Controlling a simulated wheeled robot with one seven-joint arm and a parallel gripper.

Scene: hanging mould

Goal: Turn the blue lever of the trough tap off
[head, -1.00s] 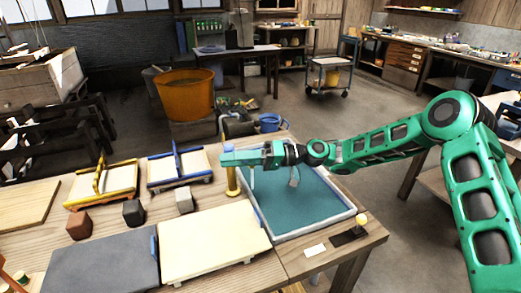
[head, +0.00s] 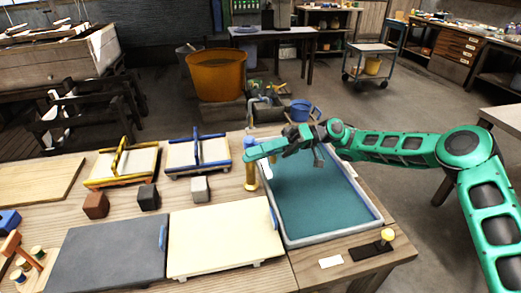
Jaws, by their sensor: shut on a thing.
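The trough tap (head: 251,178) is a brass-yellow post at the left edge of the blue-green trough (head: 287,238). A bit of its blue lever (head: 249,142) shows at the top of the post, just behind my gripper. My green gripper (head: 252,154) reaches in from the right over the trough, with its tip at the top of the post. It is shut on the blue lever. The fingers hide most of the lever, so its exact angle cannot be told. A pale spout (head: 266,171) hangs beside the post over the trough.
A cream board (head: 225,240) and a grey slab (head: 108,252) lie left of the trough. Blue-framed (head: 198,152) and yellow-framed (head: 122,164) moulds stand behind small blocks. An orange tub (head: 216,74) stands beyond the table.

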